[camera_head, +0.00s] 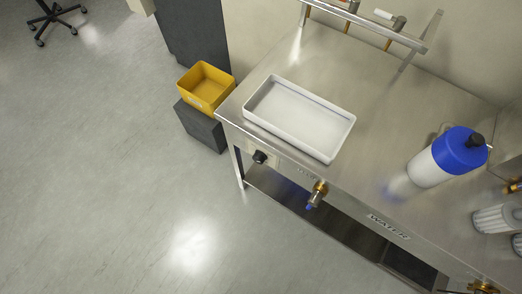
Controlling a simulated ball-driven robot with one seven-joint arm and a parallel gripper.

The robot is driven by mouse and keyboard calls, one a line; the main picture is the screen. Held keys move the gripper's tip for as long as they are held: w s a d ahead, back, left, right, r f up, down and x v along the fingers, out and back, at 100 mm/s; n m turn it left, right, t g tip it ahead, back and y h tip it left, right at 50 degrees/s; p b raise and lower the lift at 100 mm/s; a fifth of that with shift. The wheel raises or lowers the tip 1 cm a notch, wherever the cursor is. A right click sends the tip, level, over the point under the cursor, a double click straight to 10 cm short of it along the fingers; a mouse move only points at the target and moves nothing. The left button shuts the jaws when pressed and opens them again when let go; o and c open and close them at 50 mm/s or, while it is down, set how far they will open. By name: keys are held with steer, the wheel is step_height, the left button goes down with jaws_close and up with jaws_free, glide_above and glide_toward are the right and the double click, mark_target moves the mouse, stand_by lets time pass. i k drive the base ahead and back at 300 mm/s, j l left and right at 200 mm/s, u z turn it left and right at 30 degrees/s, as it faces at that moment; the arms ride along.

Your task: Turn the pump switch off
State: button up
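A black rotary knob (260,157) on a light plate sits on the front edge of the steel bench, near its left corner. It looks like the pump switch, but its markings are too small to read, so I cannot tell its setting. My gripper is not in view, and nothing touches the knob.
The steel bench (375,115) carries a white tray (253,114) and a blue-topped white tank (430,165). A brass valve with a blue handle (317,193) juts from the front, right of the knob. A yellow bin (204,92) stands left. Floor in front is clear.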

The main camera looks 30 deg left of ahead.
mark_target(259, 157)
steer(key=u, duration=0.95)
steer(key=j+u, duration=0.2)
steer(key=j, duration=0.6)
